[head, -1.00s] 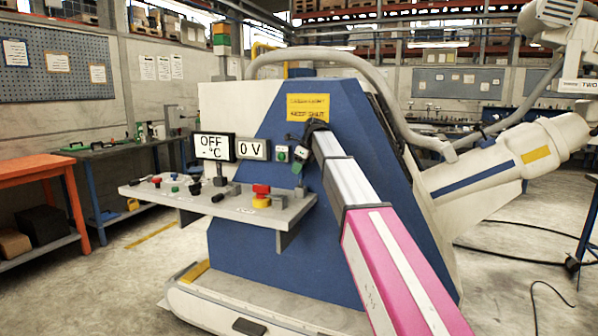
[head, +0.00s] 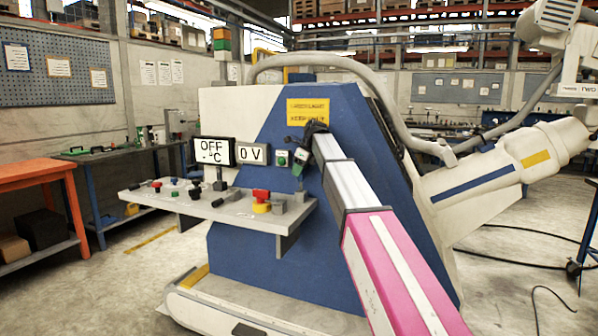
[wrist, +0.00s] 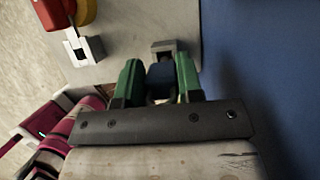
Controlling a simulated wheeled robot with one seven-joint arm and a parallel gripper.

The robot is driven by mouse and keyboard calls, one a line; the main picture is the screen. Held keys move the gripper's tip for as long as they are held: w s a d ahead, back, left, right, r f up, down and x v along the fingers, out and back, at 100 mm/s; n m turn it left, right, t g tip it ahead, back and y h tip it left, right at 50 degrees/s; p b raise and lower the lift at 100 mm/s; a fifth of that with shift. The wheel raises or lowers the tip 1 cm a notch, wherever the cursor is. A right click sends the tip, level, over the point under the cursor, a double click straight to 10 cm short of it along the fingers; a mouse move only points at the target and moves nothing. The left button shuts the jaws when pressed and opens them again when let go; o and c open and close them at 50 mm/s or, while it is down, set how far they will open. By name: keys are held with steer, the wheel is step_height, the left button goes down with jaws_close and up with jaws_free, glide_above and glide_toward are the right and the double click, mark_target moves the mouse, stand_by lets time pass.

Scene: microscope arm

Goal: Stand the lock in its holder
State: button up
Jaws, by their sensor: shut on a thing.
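My gripper (head: 298,170) is over the right end of the grey shelf on the machine's front. In the wrist view its two green fingers (wrist: 160,78) are shut on a small dark blue block, which looks like the lock (wrist: 161,72). A grey block with a dark slot, which looks like the holder (wrist: 164,49), is on the shelf just beyond the fingertips. The lock's far end lies close to that block in the picture; I cannot tell whether they touch. In the head view the lock is too small to make out.
A red and yellow knob (head: 261,199) stands left of my gripper, with another grey block (wrist: 87,50) beside it. Several small controls (head: 174,188) are along the shelf (head: 230,213). The blue machine wall (wrist: 260,60) is close on the right in the wrist view.

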mark_target(299, 179)
steer(key=shift+f, duration=1.95)
stand_by(0.6)
steer(key=o, duration=1.1)
steer(key=shift+c, duration=0.2)
steer(key=v, duration=1.1)
